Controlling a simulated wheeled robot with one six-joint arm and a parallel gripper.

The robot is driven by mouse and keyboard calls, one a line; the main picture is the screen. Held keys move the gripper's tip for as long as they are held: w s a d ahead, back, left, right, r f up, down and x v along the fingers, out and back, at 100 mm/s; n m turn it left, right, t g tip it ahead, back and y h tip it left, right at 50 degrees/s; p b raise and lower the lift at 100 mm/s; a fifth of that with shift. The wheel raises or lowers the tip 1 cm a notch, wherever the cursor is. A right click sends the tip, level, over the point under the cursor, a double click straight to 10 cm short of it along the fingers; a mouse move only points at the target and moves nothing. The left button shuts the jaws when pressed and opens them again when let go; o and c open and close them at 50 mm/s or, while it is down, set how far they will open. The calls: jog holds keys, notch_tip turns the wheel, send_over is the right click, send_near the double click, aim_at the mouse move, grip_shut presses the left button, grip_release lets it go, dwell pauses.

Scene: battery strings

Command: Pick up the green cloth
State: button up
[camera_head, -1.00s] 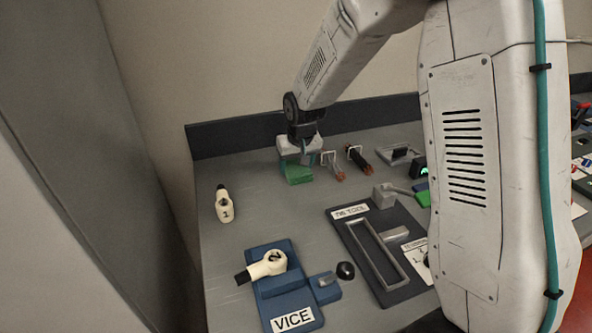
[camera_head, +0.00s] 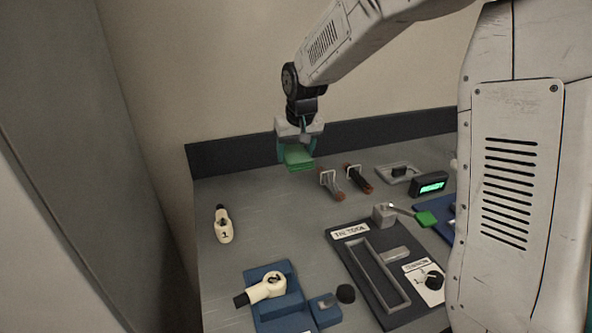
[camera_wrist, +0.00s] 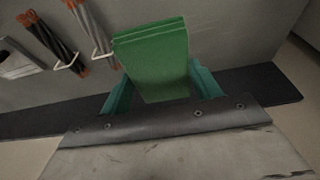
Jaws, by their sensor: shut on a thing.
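The green cloth (camera_head: 298,157) is a folded, layered block held between the teal fingers of my gripper (camera_head: 296,151). It hangs above the back of the grey bench, apart from the surface. In the wrist view the cloth (camera_wrist: 153,60) stands out between the two teal fingers of my gripper (camera_wrist: 160,88), which are shut on its sides.
Two cable bundles (camera_head: 333,184) (camera_head: 358,178) lie right of the gripper. A blue vice (camera_head: 283,305) and a dark tool tray (camera_head: 345,250) are in front. The dark back rail (camera_head: 235,154) runs behind.

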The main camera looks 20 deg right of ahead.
aim_at(296, 154)
notch_tip(296, 154, up, 17)
jog(key=shift+r, duration=0.15)
dwell(0.4)
jog(key=o, duration=0.4)
jog(key=shift+c, duration=1.1)
jog(key=shift+s, duration=0.1)
